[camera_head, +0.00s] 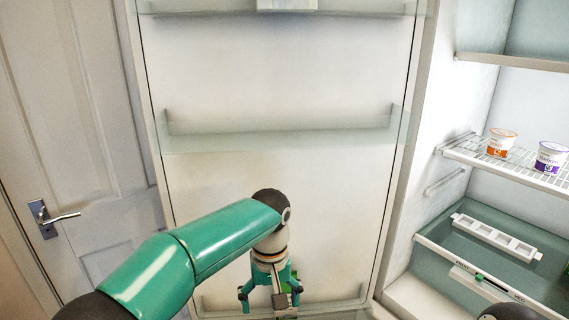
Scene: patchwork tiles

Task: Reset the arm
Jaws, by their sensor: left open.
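My left arm (195,250) comes in from the lower left with green links and a dark elbow joint. My left gripper (270,297) points down in front of the open fridge door (285,190), low near its bottom shelf. Its fingers are spread apart. A small green item (287,306) shows partly behind and below the fingers; the gripper hides most of it, and I cannot tell whether they touch. My right gripper is not in view.
Clear door shelves (280,137) cross the door. On the right, a wire shelf (470,150) in the fridge holds an orange-labelled cup (501,143) and a purple-labelled cup (550,157). Below is a drawer (455,252) with a white tray (496,235). A room door with a handle (52,218) stands left.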

